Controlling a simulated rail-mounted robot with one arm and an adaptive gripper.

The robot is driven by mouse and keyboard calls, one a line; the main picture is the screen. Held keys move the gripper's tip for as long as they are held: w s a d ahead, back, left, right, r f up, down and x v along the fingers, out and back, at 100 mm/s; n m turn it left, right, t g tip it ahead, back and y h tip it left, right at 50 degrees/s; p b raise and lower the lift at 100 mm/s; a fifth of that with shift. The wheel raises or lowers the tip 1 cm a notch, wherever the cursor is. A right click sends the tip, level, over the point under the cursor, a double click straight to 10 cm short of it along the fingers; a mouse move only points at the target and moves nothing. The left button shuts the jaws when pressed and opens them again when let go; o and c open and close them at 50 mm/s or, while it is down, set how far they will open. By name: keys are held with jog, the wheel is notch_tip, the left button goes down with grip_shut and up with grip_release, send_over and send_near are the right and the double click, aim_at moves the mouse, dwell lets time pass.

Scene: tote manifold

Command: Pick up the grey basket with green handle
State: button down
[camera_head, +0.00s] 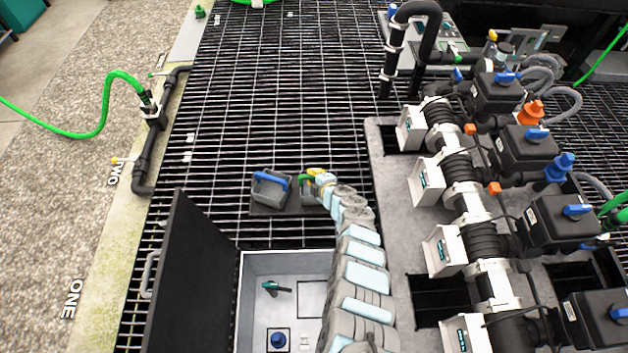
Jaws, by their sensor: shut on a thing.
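The fingers are small here and partly covered by my own wrist. I cannot tell whether the basket is clear of the surface beneath it.
A grey basket with a blue handle (271,189) stands just left. The pipe manifold (468,193) stands at right.

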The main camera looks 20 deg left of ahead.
jog(key=s+d+r+p, duration=0.4)
jog(key=s+r+p, duration=0.9)
jog(key=p, duration=0.2)
jog(key=shift+s, duration=0.2)
dwell(0.6)
